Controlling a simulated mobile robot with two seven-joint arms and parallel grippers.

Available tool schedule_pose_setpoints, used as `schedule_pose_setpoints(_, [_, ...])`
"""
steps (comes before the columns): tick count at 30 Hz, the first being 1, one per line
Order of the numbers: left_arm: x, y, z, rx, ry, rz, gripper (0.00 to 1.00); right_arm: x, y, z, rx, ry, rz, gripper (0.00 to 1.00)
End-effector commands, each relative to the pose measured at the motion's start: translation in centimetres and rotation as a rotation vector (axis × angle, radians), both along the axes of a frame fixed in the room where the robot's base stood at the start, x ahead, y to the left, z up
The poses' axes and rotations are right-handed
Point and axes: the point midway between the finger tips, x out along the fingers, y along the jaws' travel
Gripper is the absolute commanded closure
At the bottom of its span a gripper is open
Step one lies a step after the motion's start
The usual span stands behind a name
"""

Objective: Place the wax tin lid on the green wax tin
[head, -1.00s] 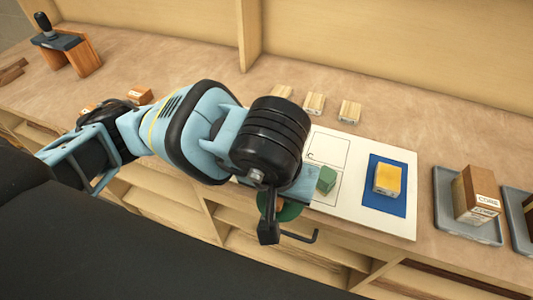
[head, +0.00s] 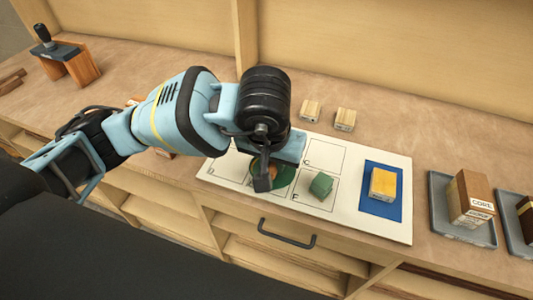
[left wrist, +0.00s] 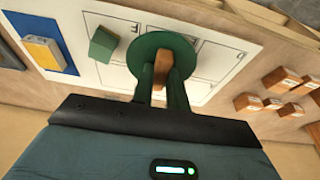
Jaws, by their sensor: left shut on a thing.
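A round green disc with a brown block-like knob, which looks like the wax tin lid, shows in the head view (head: 285,178) and the left wrist view (left wrist: 150,43). My left gripper (head: 263,183) is shut on the brown knob (left wrist: 162,68), with one finger on each side, over the white board. A small green block-shaped thing (head: 321,185) stands on the board to the right of the disc; it also shows in the left wrist view (left wrist: 103,43). I cannot tell whether it is the green wax tin. What lies under the disc is hidden. My right gripper is not in view.
The white board (head: 345,222) has lettered cells. A yellow block (head: 383,184) sits on its blue patch (head: 370,205). Wooden blocks (head: 345,119) lie behind the board. A grey tray (head: 440,208) holds a brown box (head: 470,198) at right. A drawer handle (head: 287,238) juts out in front.

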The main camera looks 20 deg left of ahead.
Motion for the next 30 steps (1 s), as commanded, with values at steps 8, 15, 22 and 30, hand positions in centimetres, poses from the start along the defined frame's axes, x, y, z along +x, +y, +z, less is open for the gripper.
schedule_pose_setpoints(8, [3.2, 2.0, -0.3, -0.001, 0.0, 0.0, 1.0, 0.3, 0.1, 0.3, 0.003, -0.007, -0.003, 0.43])
schedule_pose_setpoints(15, [3.7, 2.3, -0.4, 0.0, 0.001, 0.001, 1.0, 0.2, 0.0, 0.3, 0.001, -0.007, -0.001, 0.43])
schedule_pose_setpoints(22, [4.3, 2.8, -2.9, 0.0, 0.002, -0.001, 1.0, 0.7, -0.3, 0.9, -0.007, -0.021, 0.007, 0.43])
schedule_pose_setpoints(30, [4.4, 2.8, -4.0, 0.001, -0.001, -0.002, 1.0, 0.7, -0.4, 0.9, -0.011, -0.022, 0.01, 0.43])
